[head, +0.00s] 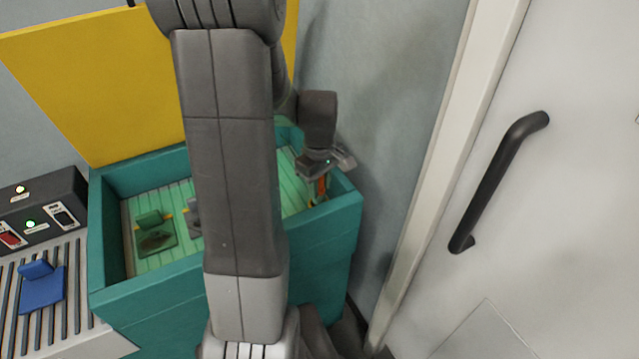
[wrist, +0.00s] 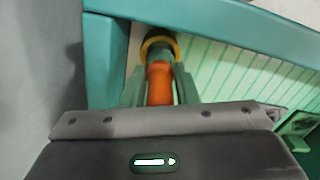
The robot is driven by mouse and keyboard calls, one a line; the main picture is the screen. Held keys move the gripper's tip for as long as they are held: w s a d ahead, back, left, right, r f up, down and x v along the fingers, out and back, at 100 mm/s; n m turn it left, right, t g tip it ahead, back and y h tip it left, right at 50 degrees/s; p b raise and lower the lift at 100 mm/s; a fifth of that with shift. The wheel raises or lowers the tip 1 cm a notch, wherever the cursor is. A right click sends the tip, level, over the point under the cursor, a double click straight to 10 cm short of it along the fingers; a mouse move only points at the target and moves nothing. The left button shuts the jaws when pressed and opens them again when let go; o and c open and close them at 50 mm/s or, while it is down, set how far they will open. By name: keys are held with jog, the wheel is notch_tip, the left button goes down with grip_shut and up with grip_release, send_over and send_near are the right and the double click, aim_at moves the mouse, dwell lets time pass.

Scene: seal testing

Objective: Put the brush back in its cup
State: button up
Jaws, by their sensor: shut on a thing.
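The brush has an orange handle (wrist: 159,84), which also shows in the head view (head: 321,187) just below my gripper. My gripper (wrist: 159,90) is shut on this handle, with one finger on each side of it. In the head view my gripper (head: 321,172) points down inside the right corner of the teal bin. The cup, with a yellow rim (wrist: 147,42), lies at the far end of the brush in the wrist view. The brush's lower end lines up with the cup's opening; I cannot tell how deep it sits. The bristles are hidden.
The teal bin (head: 340,212) has raised walls close around my gripper. Its slatted light-green floor holds a green bracket-like piece (head: 155,240). A yellow panel (head: 90,75) stands behind. A grey wall and a door with a black handle (head: 497,180) are at right.

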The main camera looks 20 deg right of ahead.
aim_at(320, 195)
jog(key=shift+f+b, duration=1.5)
jog(key=shift+f, duration=0.45)
jog(key=o, duration=1.1)
jog(key=shift+c, duration=0.2)
jog(key=shift+r, duration=0.1)
notch_tip(320, 195, up, 10)
jog(key=p, duration=0.7)
jog(key=shift+f+p, duration=0.25)
jog(key=shift+p, duration=0.05)
jog(key=shift+f, duration=0.1)
